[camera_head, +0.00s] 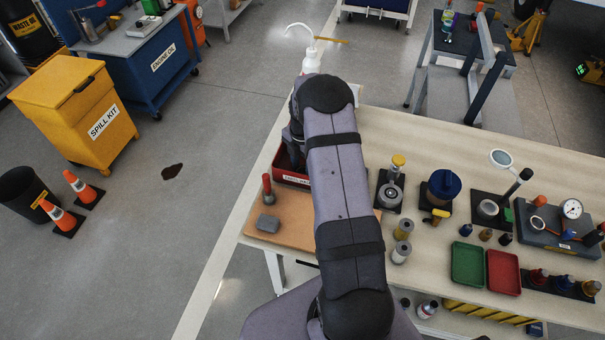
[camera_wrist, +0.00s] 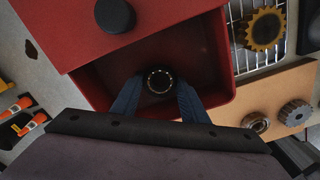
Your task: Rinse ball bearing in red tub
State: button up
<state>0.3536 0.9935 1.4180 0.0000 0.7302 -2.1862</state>
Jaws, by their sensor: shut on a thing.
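The red tub (camera_wrist: 222,62) fills the middle of the wrist view, with a dark inside. Its front wall also shows in the head view (camera_head: 291,179), left of my arm and partly hidden by it. The ball bearing (camera_wrist: 159,80), a dark ring with small bright balls, sits between the two blue fingers of my gripper (camera_wrist: 157,92). My gripper is shut on the bearing and is over or inside the tub opening. I cannot tell how deep the bearing is or whether it touches liquid. In the head view my arm hides the bearing.
A red panel with a black knob (camera_wrist: 114,15) adjoins the tub. A wire basket with a brass gear (camera_wrist: 265,29) is beside it. An orange-brown board (camera_wrist: 277,100) carries round metal parts. A white wash bottle (camera_head: 311,60) stands behind my arm. Tools and trays crowd the bench's right.

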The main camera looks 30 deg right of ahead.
notch_tip(320, 180, up, 8)
jog(key=p, duration=0.5)
jog(key=shift+r, duration=0.15)
dwell(0.5)
jog(key=shift+r+p, duration=0.15)
jog(key=shift+p, duration=0.2)
dwell(1.8)
notch_tip(320, 180, up, 4)
jog(key=shift+f+p, duration=0.15)
jog(key=shift+p, duration=1.1)
jog(key=shift+a, duration=0.1)
